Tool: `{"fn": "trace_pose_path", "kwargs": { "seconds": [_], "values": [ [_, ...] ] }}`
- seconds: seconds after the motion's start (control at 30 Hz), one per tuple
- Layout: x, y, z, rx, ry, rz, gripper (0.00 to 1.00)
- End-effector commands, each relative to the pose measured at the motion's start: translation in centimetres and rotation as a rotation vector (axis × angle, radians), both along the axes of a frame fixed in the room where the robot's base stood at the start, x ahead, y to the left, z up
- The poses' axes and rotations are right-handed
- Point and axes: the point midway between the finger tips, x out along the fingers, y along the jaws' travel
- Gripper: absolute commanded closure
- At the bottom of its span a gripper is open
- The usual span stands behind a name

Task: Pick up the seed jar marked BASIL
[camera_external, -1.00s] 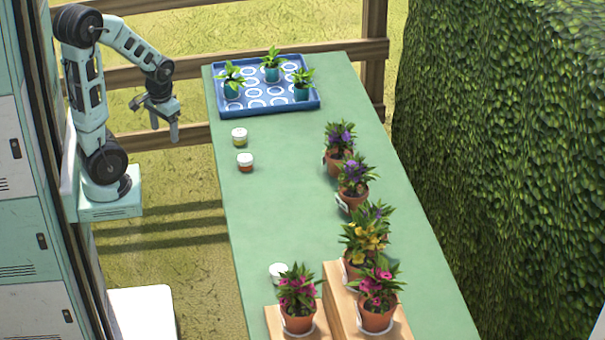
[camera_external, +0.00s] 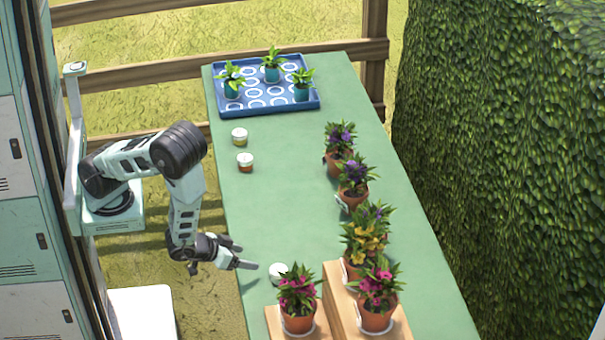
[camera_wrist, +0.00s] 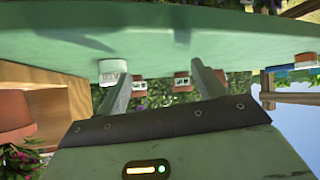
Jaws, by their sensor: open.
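Three small seed jars with white lids stand on the green table (camera_external: 290,220). One jar (camera_external: 279,272) is near the front by the wooden steps; two others, a yellowish one (camera_external: 239,137) and a reddish one (camera_external: 245,163), stand farther back along the left edge. No name is readable, so I cannot tell which is BASIL. My gripper (camera_external: 246,255) is open and empty, just left of the front jar and apart from it.
Wooden steps (camera_external: 338,308) with pink and yellow potted flowers (camera_external: 298,317) stand close to the front jar. Purple flower pots (camera_external: 353,198) line the right side. A blue tray (camera_external: 312,103) with seedlings is at the back. The table's middle is clear.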

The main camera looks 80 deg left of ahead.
Motion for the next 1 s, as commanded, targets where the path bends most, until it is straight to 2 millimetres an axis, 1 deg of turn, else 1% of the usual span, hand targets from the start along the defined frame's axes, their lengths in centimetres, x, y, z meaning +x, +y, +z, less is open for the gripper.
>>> {"fn": "trace_pose_path", "kwargs": {
  "seconds": [0.03,0.1,0.2,0.33,0.4,0.47,0.57,0.67,0.7,1.0],
  "values": [
    [-1.4,-1.3,-1.1,0.039,-0.054,-0.052,0.31],
    [-2.9,-2.8,-1.4,0.079,-0.150,-0.114,0.31],
    [-5.0,-4.4,-1.3,0.125,-0.276,-0.203,0.31],
    [-7.1,-5.7,-0.8,0.160,-0.400,-0.296,0.31],
    [-7.8,-6.2,-0.6,0.168,-0.439,-0.326,0.31],
    [-8.0,-6.4,-0.5,0.172,-0.459,-0.339,0.31],
    [-7.2,-6.4,-0.6,0.172,-0.472,-0.345,0.31],
    [-5.4,-6.3,-1.1,0.173,-0.473,-0.340,0.31],
    [-4.5,-6.4,-0.8,0.172,-0.473,-0.340,0.31],
    [1.5,-6.3,-1.5,0.172,-0.471,-0.342,0.31]
  ]
}}
